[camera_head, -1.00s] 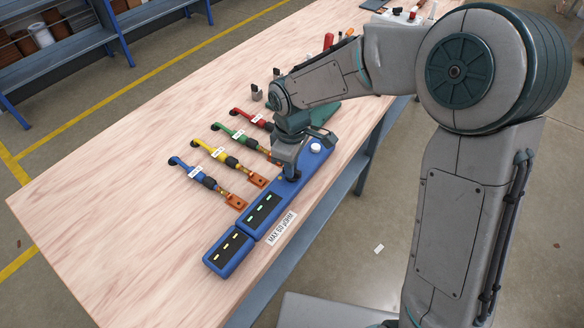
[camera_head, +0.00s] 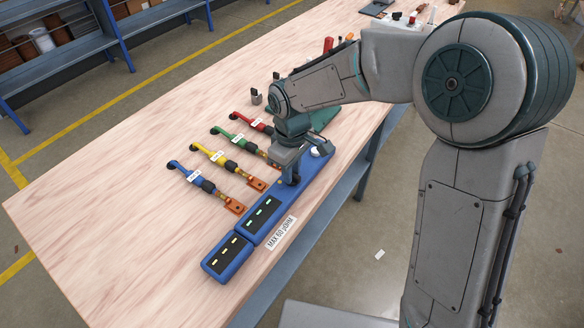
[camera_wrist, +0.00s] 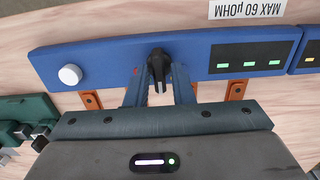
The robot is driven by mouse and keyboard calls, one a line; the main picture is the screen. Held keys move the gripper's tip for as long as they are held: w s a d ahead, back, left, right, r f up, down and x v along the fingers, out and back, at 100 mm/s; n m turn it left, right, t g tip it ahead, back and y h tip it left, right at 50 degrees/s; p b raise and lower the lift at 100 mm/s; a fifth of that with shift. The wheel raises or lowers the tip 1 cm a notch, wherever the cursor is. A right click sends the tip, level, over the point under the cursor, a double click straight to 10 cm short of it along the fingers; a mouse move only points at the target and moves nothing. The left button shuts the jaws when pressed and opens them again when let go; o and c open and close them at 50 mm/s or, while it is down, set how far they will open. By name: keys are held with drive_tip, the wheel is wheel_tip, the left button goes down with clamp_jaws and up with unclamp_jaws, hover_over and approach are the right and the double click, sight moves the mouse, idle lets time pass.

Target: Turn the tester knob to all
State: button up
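The blue tester (camera_head: 313,185) lies along the table's right edge. Its black knob (camera_wrist: 158,68) shows in the wrist view, with its narrow end pointing down the picture. My gripper (camera_head: 291,179) is over the tester at the knob. In the wrist view my gripper (camera_wrist: 158,80) has one finger on each side of the knob, with narrow gaps showing beside the knob's handle. The fingers look open around it; contact at the tips is hard to tell. Knob markings are not readable. Three green lights (camera_wrist: 249,64) are lit on the tester's panel.
Blue (camera_head: 193,176), yellow (camera_head: 222,160), green (camera_head: 236,138) and red (camera_head: 250,121) cables lie left of the tester. A white button (camera_wrist: 70,75) sits on the tester. A label (camera_head: 281,233) reads MAX 60 µOHM. The table's left side is clear.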

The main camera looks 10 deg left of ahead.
drive_tip(key=shift+o, duration=0.6)
drive_tip(key=shift+r, duration=0.1)
drive_tip(key=shift+r, duration=0.3)
wheel_tip(320, 180, up, 13)
